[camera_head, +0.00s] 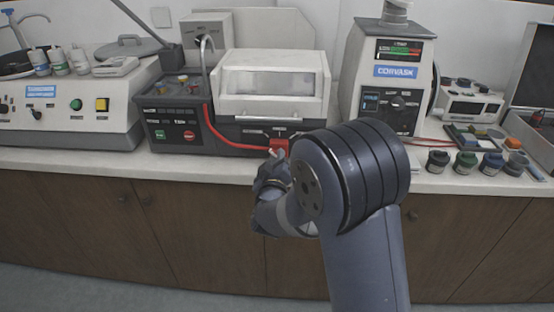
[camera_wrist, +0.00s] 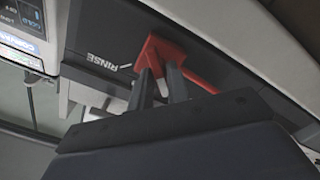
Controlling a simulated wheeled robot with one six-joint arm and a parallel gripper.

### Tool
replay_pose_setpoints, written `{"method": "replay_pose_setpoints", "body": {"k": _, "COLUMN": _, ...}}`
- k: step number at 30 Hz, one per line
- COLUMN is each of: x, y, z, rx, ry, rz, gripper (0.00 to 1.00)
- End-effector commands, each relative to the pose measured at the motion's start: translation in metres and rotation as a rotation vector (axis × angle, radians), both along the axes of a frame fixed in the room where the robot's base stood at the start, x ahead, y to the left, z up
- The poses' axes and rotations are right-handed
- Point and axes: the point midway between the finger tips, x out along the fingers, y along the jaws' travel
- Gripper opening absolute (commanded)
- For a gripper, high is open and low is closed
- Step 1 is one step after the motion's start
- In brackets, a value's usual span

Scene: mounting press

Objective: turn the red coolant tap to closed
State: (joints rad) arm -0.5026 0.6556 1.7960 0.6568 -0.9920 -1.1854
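The red coolant tap (camera_head: 280,144) is at the front lower edge of the machine with the pale lidded chamber. In the wrist view the red tap (camera_wrist: 154,48) shows a blocky end, with a red bar running down to the right. A white mark and the word RINSE are printed beside it. My gripper (camera_wrist: 159,72) has its two dark fingertips at the tap's blocky end, a small gap between them with some red in it. Whether they press on it cannot be told. In the head view my gripper (camera_head: 275,155) is just below the tap, partly hidden by my wrist.
A red hose (camera_head: 222,138) runs along the machine front. A polishing machine (camera_head: 60,115) stands left, a tall grey machine (camera_head: 385,90) right. Several small jars (camera_head: 465,162) stand on the counter at right. The counter's front edge (camera_head: 200,172) runs below the tap.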

Motion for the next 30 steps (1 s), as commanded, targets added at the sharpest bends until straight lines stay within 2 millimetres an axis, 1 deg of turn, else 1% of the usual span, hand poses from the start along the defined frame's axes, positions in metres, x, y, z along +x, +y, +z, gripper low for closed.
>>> {"method": "replay_pose_setpoints", "body": {"k": 1, "x": 0.000, "y": 0.000, "z": 0.001, "rx": 0.001, "ry": -0.001, "rz": 0.000, "gripper": 0.20}}
{"method": "replay_pose_setpoints", "body": {"k": 7, "x": 0.000, "y": 0.000, "z": 0.000, "rx": 0.001, "ry": -0.001, "rz": 0.001, "gripper": 0.37}}
{"method": "replay_pose_setpoints", "body": {"k": 14, "x": 0.000, "y": 0.000, "z": 0.000, "rx": 0.001, "ry": 0.000, "rz": 0.000, "gripper": 0.37}}
{"method": "replay_pose_setpoints", "body": {"k": 17, "x": -0.005, "y": 0.001, "z": 0.000, "rx": 0.001, "ry": 0.000, "rz": 0.001, "gripper": 0.37}}
{"method": "replay_pose_setpoints", "body": {"k": 20, "x": -0.017, "y": 0.001, "z": 0.000, "rx": 0.001, "ry": 0.000, "rz": 0.001, "gripper": 0.37}}
{"method": "replay_pose_setpoints", "body": {"k": 30, "x": -0.083, "y": 0.004, "z": 0.000, "rx": 0.000, "ry": 0.000, "rz": 0.004, "gripper": 0.37}}
